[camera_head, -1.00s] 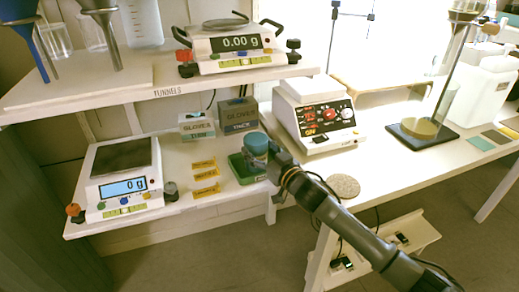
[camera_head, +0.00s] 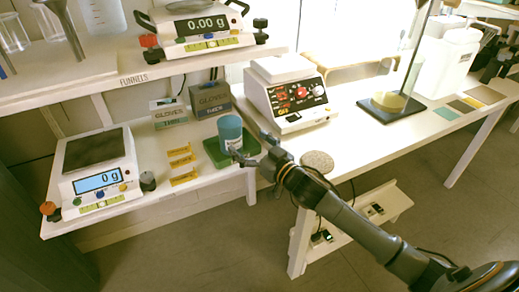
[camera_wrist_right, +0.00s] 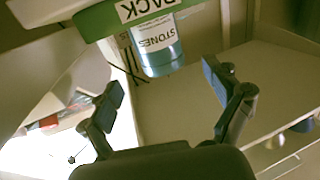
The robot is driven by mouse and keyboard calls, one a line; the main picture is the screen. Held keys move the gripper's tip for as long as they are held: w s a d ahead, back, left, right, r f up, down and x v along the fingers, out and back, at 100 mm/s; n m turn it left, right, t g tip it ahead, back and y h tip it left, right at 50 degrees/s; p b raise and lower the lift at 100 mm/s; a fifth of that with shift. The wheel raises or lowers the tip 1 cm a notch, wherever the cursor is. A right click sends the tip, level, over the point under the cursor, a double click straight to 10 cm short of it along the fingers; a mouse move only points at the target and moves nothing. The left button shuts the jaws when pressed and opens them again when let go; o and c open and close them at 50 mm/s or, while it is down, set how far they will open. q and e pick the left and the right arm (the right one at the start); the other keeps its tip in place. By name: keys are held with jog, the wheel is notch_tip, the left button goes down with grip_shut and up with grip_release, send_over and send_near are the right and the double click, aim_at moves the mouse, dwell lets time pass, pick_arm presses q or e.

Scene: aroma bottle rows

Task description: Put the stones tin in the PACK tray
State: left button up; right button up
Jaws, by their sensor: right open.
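The stones tin (camera_head: 230,128) is a teal cylinder standing upright in the green PACK tray (camera_head: 214,155) on the lower bench. The right wrist view, upside down, shows the tin (camera_wrist_right: 158,48) with its STONES label and the tray's green wall (camera_wrist_right: 96,20) with the PACK label. My right gripper (camera_head: 251,148) is open and empty, just in front and to the right of the tin. In the right wrist view its two blue-padded fingers (camera_wrist_right: 163,90) are spread apart, with the tin beyond their tips. My left gripper is not in view.
A scale (camera_head: 98,165) stands left on the lower bench, with yellow labels (camera_head: 181,163) between it and the tray. A white device (camera_head: 290,95) and a round speckled disc (camera_head: 317,161) are on the right-hand bench.

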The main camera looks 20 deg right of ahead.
jog(key=shift+v, duration=2.45)
